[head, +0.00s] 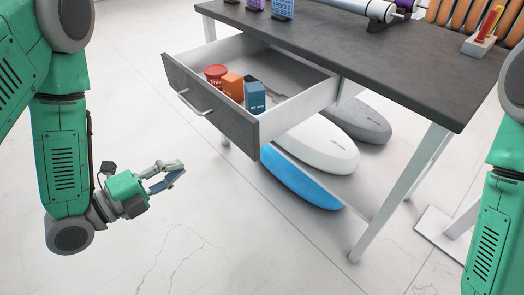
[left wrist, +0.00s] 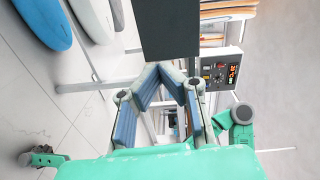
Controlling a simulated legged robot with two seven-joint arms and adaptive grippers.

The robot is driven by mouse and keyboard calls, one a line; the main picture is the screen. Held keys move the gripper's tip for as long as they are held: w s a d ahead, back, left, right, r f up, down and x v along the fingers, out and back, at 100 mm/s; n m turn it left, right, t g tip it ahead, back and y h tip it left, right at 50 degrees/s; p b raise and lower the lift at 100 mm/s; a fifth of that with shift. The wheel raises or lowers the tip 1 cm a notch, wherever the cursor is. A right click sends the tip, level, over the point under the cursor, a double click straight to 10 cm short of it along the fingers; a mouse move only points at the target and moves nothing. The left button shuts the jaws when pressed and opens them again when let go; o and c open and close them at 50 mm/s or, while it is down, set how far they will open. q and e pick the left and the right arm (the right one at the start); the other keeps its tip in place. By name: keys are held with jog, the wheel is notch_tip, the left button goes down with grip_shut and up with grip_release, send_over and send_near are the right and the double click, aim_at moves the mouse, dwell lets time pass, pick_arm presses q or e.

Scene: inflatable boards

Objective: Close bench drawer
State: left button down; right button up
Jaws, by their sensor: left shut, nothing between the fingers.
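The bench drawer (head: 215,107) is pulled out from under the dark bench top (head: 360,60) in the head view. It has a grey front, white sides and a metal bar handle (head: 194,103). My left gripper (head: 176,178) is low in front of the drawer, apart from it, below and slightly left of the handle. It is shut and empty; its blue-padded fingers (left wrist: 157,72) meet in the left wrist view. My right arm shows at the right edge of the head view, with its hand out of frame. A small green and dark part at the wrist view's lower left may be my right gripper (left wrist: 40,157).
The drawer holds a red round item (head: 215,73), an orange box (head: 233,86) and a blue box (head: 255,97). Grey, white and blue boards (head: 300,181) lie below the bench. A bench leg (head: 400,195) stands right. The floor in front is clear.

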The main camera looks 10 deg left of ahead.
pick_arm(q)
jog(key=m+h+b, duration=0.1)
jog(key=b, duration=0.2)
send_near(238, 132)
jog(key=x, duration=0.6)
jog(key=shift+w+d, duration=0.2)
jog(key=shift+d, duration=0.1)
jog(key=shift+w+d, duration=0.2)
jog(key=shift+w, duration=0.35)
jog(key=shift+d, duration=0.15)
jog(key=shift+w+d, duration=0.1)
